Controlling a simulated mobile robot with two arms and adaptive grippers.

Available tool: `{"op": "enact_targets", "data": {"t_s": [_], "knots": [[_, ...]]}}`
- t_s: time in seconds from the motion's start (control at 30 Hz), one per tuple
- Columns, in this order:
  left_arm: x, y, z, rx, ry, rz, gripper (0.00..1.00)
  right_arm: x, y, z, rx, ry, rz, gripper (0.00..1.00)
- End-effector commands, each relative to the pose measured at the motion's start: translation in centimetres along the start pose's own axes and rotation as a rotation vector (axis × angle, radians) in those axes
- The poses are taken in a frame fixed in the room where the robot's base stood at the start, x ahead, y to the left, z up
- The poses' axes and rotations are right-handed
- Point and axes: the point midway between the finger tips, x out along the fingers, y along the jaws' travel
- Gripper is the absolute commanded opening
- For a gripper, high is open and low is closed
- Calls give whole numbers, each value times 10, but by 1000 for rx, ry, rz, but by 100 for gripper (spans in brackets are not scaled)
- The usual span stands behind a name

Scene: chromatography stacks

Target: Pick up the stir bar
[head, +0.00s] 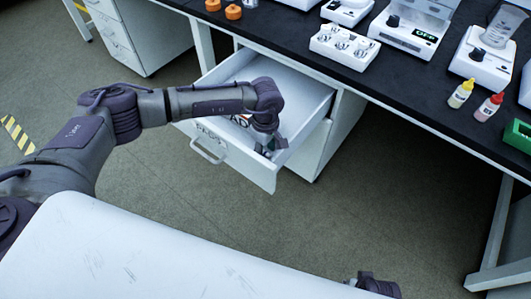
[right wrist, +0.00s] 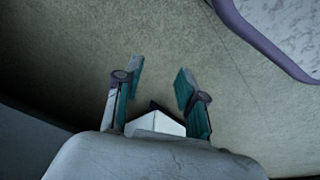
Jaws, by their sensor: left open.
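I cannot make out the stir bar in either view. A white drawer (head: 242,163) stands pulled out under the bench in the head view. My left gripper (head: 268,150) points down into the drawer near its front right corner. It is open, and the arm and gripper hide part of the drawer floor. A printed item with red and dark marks (head: 240,120) lies in the drawer, partly behind my arm. In the right wrist view my right gripper (right wrist: 157,80) has its fingers apart, with nothing between them, above the floor.
The black bench top (head: 400,95) carries a white tray with small metal pieces (head: 345,46), a device reading OFF (head: 411,30), a yellow-capped bottle (head: 461,93) and a red-capped bottle (head: 489,107). Orange items (head: 233,12) stand at the back. The floor (head: 370,210) before the bench is clear.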

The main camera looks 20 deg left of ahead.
Motion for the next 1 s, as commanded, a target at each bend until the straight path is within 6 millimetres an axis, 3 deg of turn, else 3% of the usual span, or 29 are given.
{"op": "enact_targets", "data": {"t_s": [0.13, 0.4, 0.77, 0.87, 1.0], "knots": [[0, 0, 0, 0, 0, 0, 44, 0, 0, 1, 0, 0, 0, 40], [-1, 0, 0, 0, 0, 0, 0, 2, 1, 5, 0, -10, 1, 40], [-5, 0, 0, 0, 0, 1, 0, 3, 1, 7, 0, -13, 1, 40], [-18, 1, -1, 0, 1, 4, 0, 2, 1, 6, 0, -7, 1, 40], [-46, 1, -1, 1, 0, 5, 0, 15, 1, 17, -3, -21, 1, 40]]}}
